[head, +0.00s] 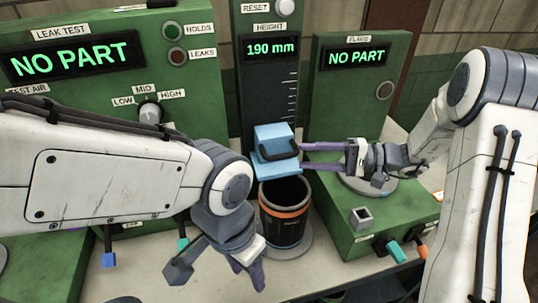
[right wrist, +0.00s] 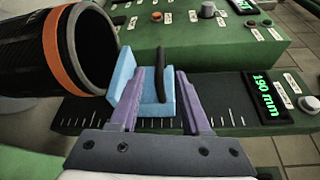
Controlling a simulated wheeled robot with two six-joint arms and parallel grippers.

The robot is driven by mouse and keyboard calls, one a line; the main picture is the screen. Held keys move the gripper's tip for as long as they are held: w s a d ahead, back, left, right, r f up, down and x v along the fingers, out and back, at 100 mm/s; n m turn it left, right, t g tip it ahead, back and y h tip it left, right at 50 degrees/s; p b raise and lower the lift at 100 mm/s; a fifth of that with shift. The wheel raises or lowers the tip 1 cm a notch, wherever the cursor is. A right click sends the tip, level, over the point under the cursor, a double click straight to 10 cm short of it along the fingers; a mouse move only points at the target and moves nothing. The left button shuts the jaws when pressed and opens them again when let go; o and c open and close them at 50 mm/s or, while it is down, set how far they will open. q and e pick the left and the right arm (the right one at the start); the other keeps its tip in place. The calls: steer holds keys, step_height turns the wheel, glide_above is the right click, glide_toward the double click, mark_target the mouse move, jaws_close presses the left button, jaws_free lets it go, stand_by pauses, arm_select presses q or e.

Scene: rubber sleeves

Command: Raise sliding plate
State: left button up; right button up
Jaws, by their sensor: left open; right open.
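The light blue sliding plate (head: 275,137) with a black bar handle (head: 280,150) sits low on the dark height column, just above a black cylinder with an orange band (head: 285,210). My right gripper (head: 302,157) comes in from the right, its purple fingers level and open at the plate's right edge. In the right wrist view the fingers stand apart with the plate (right wrist: 142,95) and handle (right wrist: 160,70) between their tips; I cannot tell whether they touch. My left gripper (head: 218,277) is open and empty, low in front of the cylinder.
The height display (head: 271,47) reads 190 mm. A green leak test panel (head: 110,60) stands left and another green panel (head: 355,95) right, both showing NO PART. A small grey square block (head: 361,217) sits on the right green base. The cylinder stands on a grey round base.

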mark_target(274, 157)
steer(key=a+p, duration=0.1)
steer(key=a, duration=0.2)
steer(key=a+p, duration=0.1)
steer(key=a, duration=0.1)
steer(key=a+p, duration=0.1)
steer(key=a, duration=0.2)
steer(key=shift+w+a+f, duration=0.2)
steer(key=shift+w+a, duration=0.05)
steer(key=shift+a, duration=0.1)
steer(key=shift+w+a+f+p, duration=0.15)
steer(key=shift+a+p, duration=0.2)
steer(key=shift+a, duration=0.25)
jaws_close()
steer(key=shift+f, duration=0.1)
